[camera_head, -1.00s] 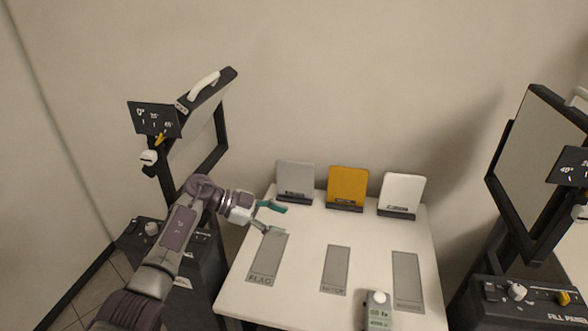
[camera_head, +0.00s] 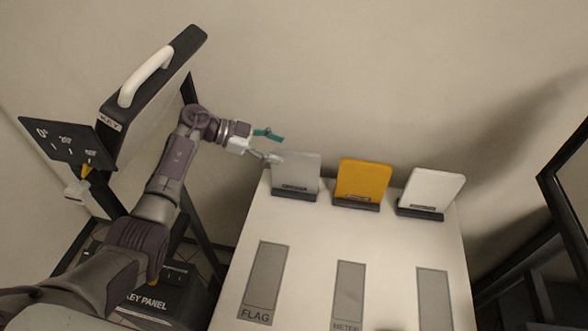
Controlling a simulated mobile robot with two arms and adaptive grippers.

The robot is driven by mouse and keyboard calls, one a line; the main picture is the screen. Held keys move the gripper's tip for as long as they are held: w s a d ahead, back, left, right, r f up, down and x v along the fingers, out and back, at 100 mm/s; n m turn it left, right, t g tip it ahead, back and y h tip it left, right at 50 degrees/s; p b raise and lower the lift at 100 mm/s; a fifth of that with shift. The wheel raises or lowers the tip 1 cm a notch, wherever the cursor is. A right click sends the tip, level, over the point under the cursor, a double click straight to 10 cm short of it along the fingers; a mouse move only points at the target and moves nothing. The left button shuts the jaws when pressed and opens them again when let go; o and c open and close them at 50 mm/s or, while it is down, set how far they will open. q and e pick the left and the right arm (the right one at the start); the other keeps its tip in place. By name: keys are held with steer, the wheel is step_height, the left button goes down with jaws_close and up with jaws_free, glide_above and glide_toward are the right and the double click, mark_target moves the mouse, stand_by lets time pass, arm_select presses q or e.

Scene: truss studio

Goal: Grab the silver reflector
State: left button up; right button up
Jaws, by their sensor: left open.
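The silver reflector (camera_head: 297,174) is a grey panel standing upright in a dark base at the back left of the white table. Nothing is between the fingers. A gold panel (camera_head: 363,181) and a white panel (camera_head: 431,190) stand in similar bases to the right of the silver one. My right gripper is not in view.
The white table (camera_head: 307,248) has grey marked strips, one labelled FLAG (camera_head: 264,280) and one METER (camera_head: 348,293). A key light panel (camera_head: 150,90) on a stand is at left, near my arm. A dark-framed panel (camera_head: 572,190) stands at right. The table's middle is clear.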

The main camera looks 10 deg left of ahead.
mark_target(289, 153)
arm_select(q)
steer(key=x, duration=0.3)
steer(key=p+x, duration=0.1)
steer(key=x, duration=0.2)
steer(key=shift+w+f, duration=0.2)
steer(key=shift+f, duration=0.15)
